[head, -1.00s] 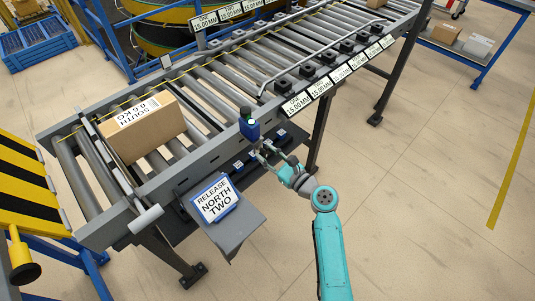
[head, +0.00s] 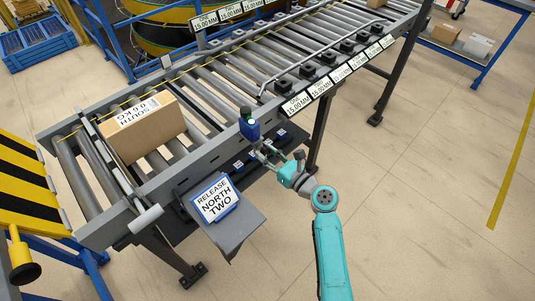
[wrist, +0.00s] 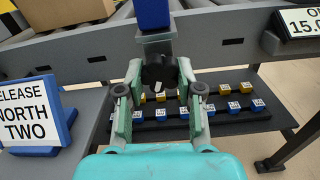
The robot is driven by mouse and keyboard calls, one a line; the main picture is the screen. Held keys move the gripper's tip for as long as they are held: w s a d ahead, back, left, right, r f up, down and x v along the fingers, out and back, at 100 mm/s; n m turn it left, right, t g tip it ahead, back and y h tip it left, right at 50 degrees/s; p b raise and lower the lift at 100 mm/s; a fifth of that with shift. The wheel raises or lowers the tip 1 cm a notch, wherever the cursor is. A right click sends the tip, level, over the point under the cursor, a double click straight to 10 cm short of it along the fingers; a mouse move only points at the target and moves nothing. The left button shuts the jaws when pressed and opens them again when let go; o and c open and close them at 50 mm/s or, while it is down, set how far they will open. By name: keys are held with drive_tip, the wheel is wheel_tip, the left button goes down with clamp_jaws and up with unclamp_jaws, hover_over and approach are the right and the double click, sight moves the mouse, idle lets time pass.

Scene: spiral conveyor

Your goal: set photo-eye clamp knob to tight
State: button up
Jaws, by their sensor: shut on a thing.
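The blue photo-eye (head: 249,128) with a green light stands at the near edge of the conveyor; its lower blue body also shows in the wrist view (wrist: 153,14). Below it, in the wrist view, is the black round clamp knob (wrist: 159,73) with a short white mark on its face. My gripper (wrist: 160,78) has its two fingers on either side of the knob and is shut on it. In the head view my gripper (head: 262,151) reaches in just under the photo-eye, and the knob is too small to make out there.
A "RELEASE NORTH TWO" sign (head: 214,198) stands on a grey shelf left of my gripper. A dark rack of blue and yellow blocks (wrist: 235,122) lies below. A cardboard box (head: 143,127) sits on the rollers. The floor to the right is clear.

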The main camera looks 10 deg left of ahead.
drive_tip(key=shift+f, duration=0.1)
drive_tip(key=o, duration=1.2)
drive_tip(key=shift+c, duration=0.2)
drive_tip(key=v, duration=1.2)
drive_tip(key=shift+s, duration=0.1)
